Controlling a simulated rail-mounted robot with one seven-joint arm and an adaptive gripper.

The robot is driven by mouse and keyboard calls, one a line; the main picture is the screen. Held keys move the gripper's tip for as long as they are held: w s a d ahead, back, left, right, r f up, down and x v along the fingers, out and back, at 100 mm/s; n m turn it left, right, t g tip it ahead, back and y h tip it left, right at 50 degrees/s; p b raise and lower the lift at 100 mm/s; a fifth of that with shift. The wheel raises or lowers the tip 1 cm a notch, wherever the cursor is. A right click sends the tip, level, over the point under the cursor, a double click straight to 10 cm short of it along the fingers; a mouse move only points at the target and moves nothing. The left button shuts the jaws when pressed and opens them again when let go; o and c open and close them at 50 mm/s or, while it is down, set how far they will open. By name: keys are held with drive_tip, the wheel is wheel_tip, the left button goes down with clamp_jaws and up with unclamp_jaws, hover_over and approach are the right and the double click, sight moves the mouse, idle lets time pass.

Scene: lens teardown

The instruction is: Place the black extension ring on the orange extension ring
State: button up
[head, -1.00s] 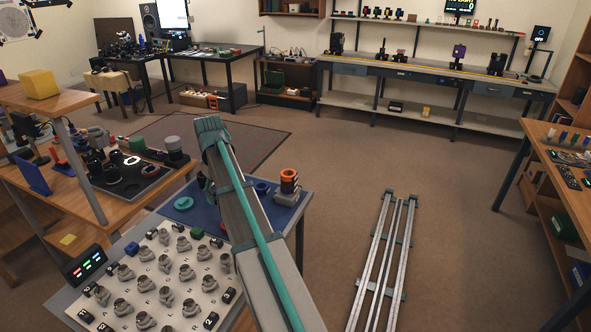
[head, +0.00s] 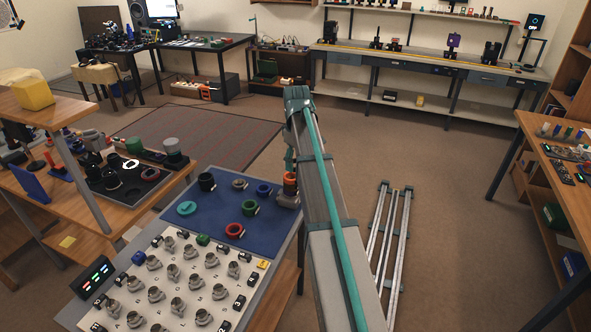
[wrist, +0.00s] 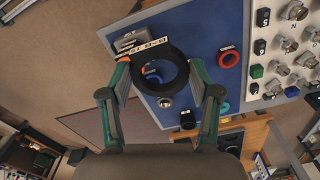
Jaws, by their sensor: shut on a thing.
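My gripper (wrist: 160,72) is shut on a black extension ring (wrist: 182,82), held between its two green fingers close to the wrist camera. The ring's opening faces the camera. In the head view my arm hides the held ring. The orange extension ring (head: 290,177) tops a dark stack on a grey base at the right edge of the blue mat, partly covered by my arm.
A white board (head: 180,290) with several metal fittings lies in front. Floor right of the table is open, with metal rails (head: 390,230).

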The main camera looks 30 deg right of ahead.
sight(292, 176)
drive_tip(key=w+f+p, duration=0.1)
drive_tip(key=w+f, duration=0.1)
drive_tip(key=w, duration=0.1)
drive_tip(key=w+d+f+p, duration=0.1)
drive_tip(key=w+f, duration=0.1)
drive_tip(key=w+d+f+p, duration=0.1)
drive_tip(key=w+f, duration=0.1)
drive_tip(key=w, duration=0.1)
drive_tip(key=shift+w+d+f, duration=0.2)
drive_tip(key=shift+w+d, duration=0.05)
drive_tip(key=shift+w, duration=0.1)
drive_tip(key=shift+w+d+f+p, duration=0.2)
drive_tip(key=shift+w+f+p, duration=0.4)
drive_tip(key=shift+f, duration=0.3)
drive_tip(key=shift+f+p, duration=0.65)
drive_tip(key=shift+f, duration=0.9)
drive_tip(key=shift+f, duration=0.15)
drive_tip(key=o, duration=1.2)
